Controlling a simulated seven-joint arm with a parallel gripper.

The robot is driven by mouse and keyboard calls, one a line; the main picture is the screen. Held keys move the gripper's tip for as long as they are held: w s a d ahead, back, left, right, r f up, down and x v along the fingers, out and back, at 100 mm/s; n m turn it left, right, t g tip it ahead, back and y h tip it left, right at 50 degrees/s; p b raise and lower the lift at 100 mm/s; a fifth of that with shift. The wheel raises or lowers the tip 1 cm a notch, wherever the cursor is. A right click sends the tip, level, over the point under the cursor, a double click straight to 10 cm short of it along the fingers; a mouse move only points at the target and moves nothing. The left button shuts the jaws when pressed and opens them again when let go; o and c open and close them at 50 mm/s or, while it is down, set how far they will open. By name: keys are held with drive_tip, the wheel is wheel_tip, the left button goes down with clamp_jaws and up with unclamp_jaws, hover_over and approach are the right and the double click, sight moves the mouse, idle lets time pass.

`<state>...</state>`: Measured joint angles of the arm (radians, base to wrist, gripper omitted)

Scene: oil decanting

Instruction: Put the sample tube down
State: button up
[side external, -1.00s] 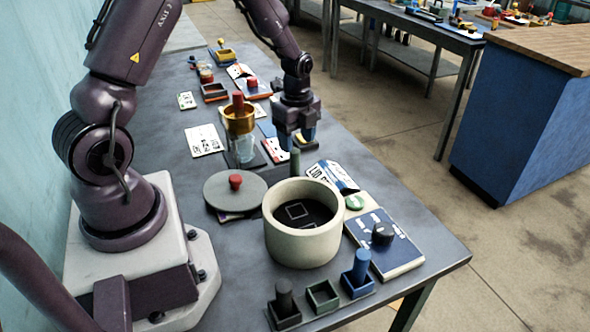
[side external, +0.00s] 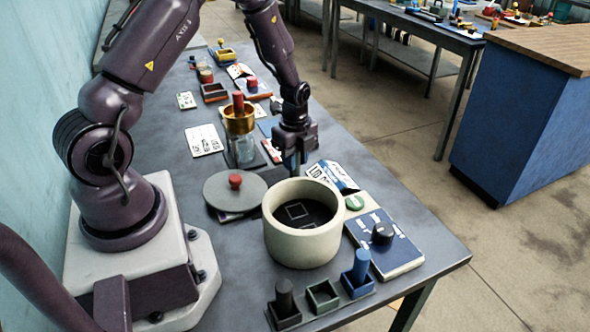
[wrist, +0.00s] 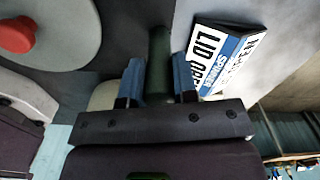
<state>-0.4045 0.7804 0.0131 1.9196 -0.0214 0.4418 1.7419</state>
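The sample tube, a dark green cylinder (wrist: 159,50), shows upright between my two blue fingers in the wrist view. My gripper (wrist: 157,80) appears shut on it, with the fingers close against both sides. In the side view my gripper (side external: 291,165) is low behind the far rim of the pale round pot, and hides most of the tube. The tube's lower end is hidden. An empty green square holder (side external: 322,296) sits at the table's near end, between a holder with a dark peg (side external: 285,297) and one with a blue peg (side external: 360,267).
The pale open pot (side external: 303,245) stands between my gripper and the holders. A grey lid with a red knob (side external: 235,181) lies left. A blue panel with a black knob (side external: 383,234) and a lid-labelled box (side external: 333,175) are right. A brass funnel on a jar (side external: 239,122) stands behind.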

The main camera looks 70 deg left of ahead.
drive_tip(key=shift+r, duration=0.1)
clamp_jaws()
drive_tip(key=shift+r, duration=0.25)
drive_tip(key=r, duration=0.3)
drive_tip(key=shift+s+d+r, duration=0.15)
drive_tip(key=shift+s+r, duration=0.1)
drive_tip(key=shift+s, duration=0.1)
drive_tip(key=s+d+r, duration=0.5)
drive_tip(key=s+r, duration=0.7)
drive_tip(key=r, duration=0.2)
drive_tip(key=w+d+m, duration=0.2)
drive_tip(key=d+m, duration=0.7)
drive_tip(key=d, duration=0.4)
drive_tip(key=w+d+m, duration=0.2)
drive_tip(key=d+m, duration=0.7)
drive_tip(key=d, duration=0.4)
wheel_tip(320, 180, down, 18)
drive_tip(key=shift+a+r, duration=0.15)
drive_tip(key=shift+r, duration=0.1)
